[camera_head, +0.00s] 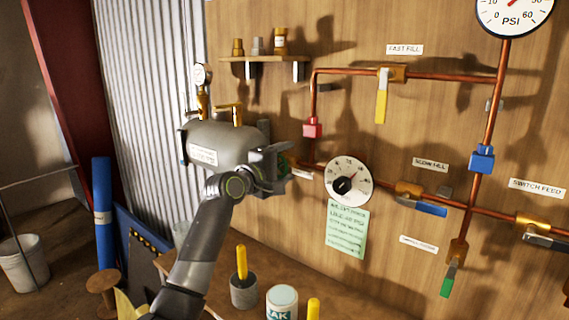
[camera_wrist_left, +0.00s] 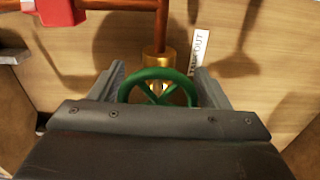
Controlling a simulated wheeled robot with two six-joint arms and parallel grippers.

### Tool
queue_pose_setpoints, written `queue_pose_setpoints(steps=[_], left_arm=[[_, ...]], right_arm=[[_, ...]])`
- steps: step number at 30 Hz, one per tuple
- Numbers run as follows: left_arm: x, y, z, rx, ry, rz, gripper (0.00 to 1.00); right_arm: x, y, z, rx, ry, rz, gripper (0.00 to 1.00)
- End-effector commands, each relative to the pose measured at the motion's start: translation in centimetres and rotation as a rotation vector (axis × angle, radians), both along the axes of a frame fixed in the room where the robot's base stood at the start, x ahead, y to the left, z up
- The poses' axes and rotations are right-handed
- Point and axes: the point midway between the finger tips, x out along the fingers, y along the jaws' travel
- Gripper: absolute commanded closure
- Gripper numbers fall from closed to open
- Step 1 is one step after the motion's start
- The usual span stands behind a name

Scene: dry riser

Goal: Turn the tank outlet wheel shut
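The green outlet wheel (camera_wrist_left: 160,88) sits on a brass valve body (camera_wrist_left: 159,62) in the left wrist view, beside a white label reading "OUT" (camera_wrist_left: 197,52). In the head view the wheel is mostly hidden behind my left gripper (camera_head: 282,162). My left gripper also shows in the wrist view (camera_wrist_left: 160,85); its fingers are wide apart, one on each side of the wheel. I cannot tell whether they touch the rim. The grey tank (camera_head: 222,142) stands behind my left arm. My right gripper is not in view.
Copper pipes (camera_head: 440,76) cross the wooden wall, with a red block (camera_head: 312,127), a yellow lever (camera_head: 381,97) and a blue block (camera_head: 482,158). A round dial (camera_head: 349,181) hangs right of my gripper. A grey cup (camera_head: 244,291) stands on the bench below.

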Motion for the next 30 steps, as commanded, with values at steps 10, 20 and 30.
queue_pose_setpoints(steps=[10, 20, 30], left_arm=[[0.0, 0.0, 0.1, -0.002, -0.002, 0.000, 0.20], [-2.1, 1.5, 0.0, 0.000, -0.005, 0.001, 0.20], [-6.3, 4.7, 0.0, 0.001, -0.004, 0.002, 0.20]], right_arm=[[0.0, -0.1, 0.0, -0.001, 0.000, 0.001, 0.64], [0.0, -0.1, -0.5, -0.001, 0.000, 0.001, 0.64], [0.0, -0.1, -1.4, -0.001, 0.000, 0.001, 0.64]])
